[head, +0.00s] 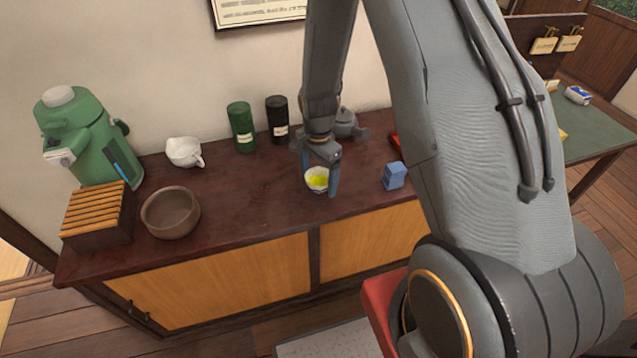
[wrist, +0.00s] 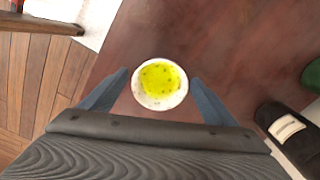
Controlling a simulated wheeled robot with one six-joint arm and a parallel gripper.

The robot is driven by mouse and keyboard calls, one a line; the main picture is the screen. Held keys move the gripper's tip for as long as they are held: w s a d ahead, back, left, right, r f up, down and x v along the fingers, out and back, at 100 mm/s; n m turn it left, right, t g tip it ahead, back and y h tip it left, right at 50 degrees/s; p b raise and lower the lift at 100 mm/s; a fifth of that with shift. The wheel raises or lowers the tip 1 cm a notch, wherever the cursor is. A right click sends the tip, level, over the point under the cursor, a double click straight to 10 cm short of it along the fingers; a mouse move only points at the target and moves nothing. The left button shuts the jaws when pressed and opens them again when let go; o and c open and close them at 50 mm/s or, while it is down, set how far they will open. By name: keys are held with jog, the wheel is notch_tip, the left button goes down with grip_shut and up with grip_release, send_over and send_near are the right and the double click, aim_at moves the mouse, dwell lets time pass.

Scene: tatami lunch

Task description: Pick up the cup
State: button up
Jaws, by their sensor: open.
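The cup (head: 316,181) is small and white with yellow-green contents, and stands upright on the dark wooden cabinet top. It also shows in the wrist view (wrist: 141,96) as a round white rim around speckled yellow-green contents. My gripper (head: 320,186) points down over it, with its fingers open at either side of the cup. In the wrist view the gripper (wrist: 159,84) has one blue-grey finger left and one right of the cup, with gaps. How far the fingertips reach down beside the cup is hard to tell.
A blue box (head: 394,176) stands right of the cup. A grey teapot (head: 346,124), a black canister (head: 277,120) and a green canister (head: 241,127) stand behind. A brown bowl (head: 171,213), white pitcher (head: 184,152) and green dispenser (head: 88,150) are left. The top between bowl and cup is clear.

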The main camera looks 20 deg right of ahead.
jog(key=c, duration=1.3)
jog(key=shift+o, duration=0.2)
jog(key=shift+r, duration=0.15)
notch_tip(320, 180, up, 10)
jog(key=b, duration=0.2)
jog(key=shift+f, duration=0.2)
